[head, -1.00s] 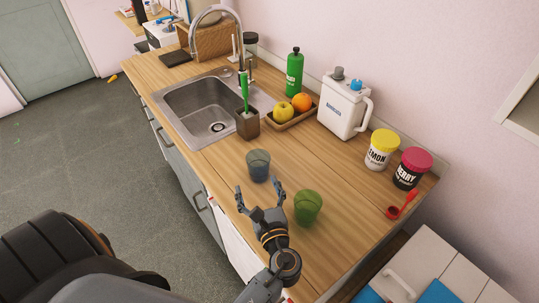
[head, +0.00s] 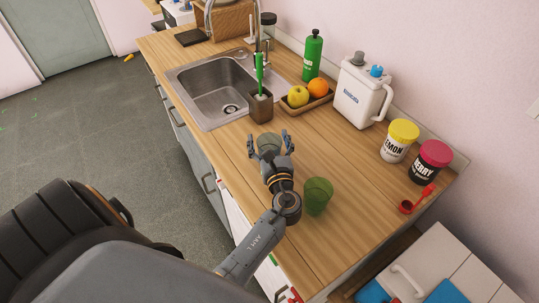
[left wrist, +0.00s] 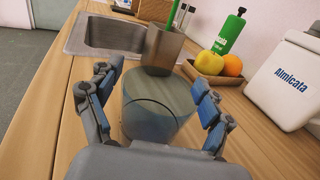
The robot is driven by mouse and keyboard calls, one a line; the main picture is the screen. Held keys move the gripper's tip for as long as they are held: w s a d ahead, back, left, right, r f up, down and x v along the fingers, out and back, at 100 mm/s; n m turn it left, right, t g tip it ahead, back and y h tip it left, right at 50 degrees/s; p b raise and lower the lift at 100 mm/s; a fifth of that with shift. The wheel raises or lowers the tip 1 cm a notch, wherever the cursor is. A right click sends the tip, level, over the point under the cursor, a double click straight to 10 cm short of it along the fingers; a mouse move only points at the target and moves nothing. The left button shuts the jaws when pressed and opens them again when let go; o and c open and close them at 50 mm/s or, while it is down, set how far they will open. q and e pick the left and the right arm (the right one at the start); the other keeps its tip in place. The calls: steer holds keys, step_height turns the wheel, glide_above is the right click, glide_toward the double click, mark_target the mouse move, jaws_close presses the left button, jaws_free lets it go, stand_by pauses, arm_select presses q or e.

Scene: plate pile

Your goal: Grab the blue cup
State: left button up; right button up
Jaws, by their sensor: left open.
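The blue cup (head: 268,142) stands on the wooden counter, partly hidden behind my left gripper (head: 268,138) in the head view. My left gripper is open, with one finger on each side of the cup. In the left wrist view the cup (left wrist: 158,108), translucent grey-blue, fills the space between the open fingers (left wrist: 152,100). I cannot tell whether a finger touches it. A green cup (head: 317,195) stands on the counter to the right of my left forearm. My right gripper is not in view.
The sink (head: 215,90) and a brown brush holder (head: 261,106) are beyond the cup. A tray with an apple (head: 298,96) and an orange (head: 318,86), a white jug (head: 360,95) and two jars (head: 400,140) stand along the wall.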

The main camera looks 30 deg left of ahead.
arm_select(q)
steer(key=shift+x, duration=1.2)
steer(key=shift+f, duration=0.1)
steer(key=shift+s+d, duration=0.1)
steer(key=c, duration=1.2)
steer(key=shift+c, duration=0.4)
